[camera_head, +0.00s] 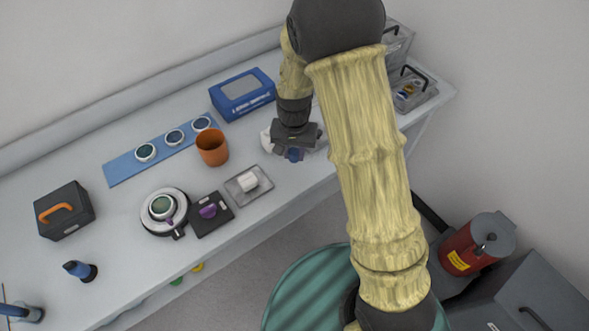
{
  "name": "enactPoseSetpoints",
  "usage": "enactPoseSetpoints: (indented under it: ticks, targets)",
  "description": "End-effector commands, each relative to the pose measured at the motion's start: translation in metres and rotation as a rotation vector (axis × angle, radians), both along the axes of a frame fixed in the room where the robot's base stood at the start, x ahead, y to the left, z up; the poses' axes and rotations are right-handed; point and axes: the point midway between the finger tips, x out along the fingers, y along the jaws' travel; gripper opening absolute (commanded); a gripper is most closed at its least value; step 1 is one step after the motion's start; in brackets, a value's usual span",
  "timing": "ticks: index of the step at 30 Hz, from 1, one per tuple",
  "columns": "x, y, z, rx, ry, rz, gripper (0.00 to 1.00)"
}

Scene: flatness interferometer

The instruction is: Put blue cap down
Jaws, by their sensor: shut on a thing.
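My gripper (291,151) is over the right part of the bench, near its front edge. It is shut on the blue cap (294,155), a small dark blue piece showing just below the fingers. I cannot tell whether the cap touches the bench top. A white thing (266,139) shows partly behind the gripper at its left. My arm hides part of the bench to the right of the gripper.
A clear tray with a white block (261,194), a black pad with a purple piece (221,224) and an orange cup (212,159) stand left of the gripper. A blue box (234,107) stands behind. Clear containers (434,91) stand at the right end.

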Motion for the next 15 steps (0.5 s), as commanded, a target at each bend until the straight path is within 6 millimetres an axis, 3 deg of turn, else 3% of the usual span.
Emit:
enactPoseSetpoints:
  ticks: [6, 15]
  targets:
    - [0.0, 0.0, -0.033, -0.001, 0.002, 0.002, 0.06]
    - [0.0, 0.0, -0.036, 0.0, 0.0, 0.002, 0.06]
